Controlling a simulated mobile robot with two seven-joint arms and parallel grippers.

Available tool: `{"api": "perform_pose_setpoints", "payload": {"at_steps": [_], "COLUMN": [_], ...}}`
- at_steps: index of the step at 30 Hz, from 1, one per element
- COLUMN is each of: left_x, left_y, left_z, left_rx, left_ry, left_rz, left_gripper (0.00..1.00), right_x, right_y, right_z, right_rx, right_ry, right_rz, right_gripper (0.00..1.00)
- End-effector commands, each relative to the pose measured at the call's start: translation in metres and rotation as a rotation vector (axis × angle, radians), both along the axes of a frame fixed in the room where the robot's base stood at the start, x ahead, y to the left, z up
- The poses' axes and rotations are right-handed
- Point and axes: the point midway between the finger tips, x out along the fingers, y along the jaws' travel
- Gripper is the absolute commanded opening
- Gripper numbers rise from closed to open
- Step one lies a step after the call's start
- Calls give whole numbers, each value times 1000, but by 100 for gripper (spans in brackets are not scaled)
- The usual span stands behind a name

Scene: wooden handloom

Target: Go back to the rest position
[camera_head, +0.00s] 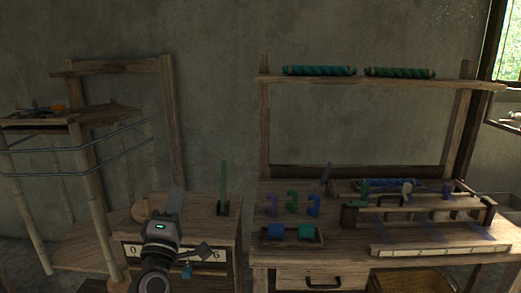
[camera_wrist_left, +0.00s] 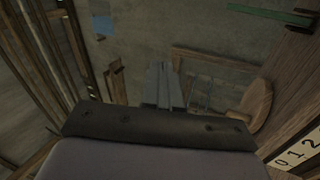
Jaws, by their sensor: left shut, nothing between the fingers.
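My left gripper (camera_head: 175,200) rises in front of the small wooden cabinet on the left of the workbench, its fingers together and pointing up. In the left wrist view the fingers (camera_wrist_left: 163,86) lie side by side with nothing held between them. The cabinet (camera_head: 222,232) has a white number strip partly covered by my left arm. My right gripper is in neither view.
A bamboo-posted wooden rack (camera_head: 85,160) stands at the left. A green upright piece (camera_head: 223,185) stands on the cabinet, beside a round wooden disc (camera_wrist_left: 252,104). The workbench (camera_head: 262,250) at right holds blue, green and purple pieces. Two green rolls (camera_head: 320,70) lie on the shelf above.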

Motion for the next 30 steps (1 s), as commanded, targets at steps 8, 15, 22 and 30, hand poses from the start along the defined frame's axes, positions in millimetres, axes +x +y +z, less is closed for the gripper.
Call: {"api": "perform_pose_setpoints", "payload": {"at_steps": [8,15,22,30], "left_x": [1,-6,-28,-94], "left_y": [106,184,187,151], "left_z": [-3,14,-39,-164], "left_rx": [284,495,732,1144], "left_ry": [0,0,102,297], "left_rz": [124,217,208,91], "left_gripper": [0,0,0,0], "right_x": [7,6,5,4], "right_y": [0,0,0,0], "right_z": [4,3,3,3], "right_rx": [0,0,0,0], "right_ry": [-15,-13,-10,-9], "right_rz": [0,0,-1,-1], "right_gripper": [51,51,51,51]}}
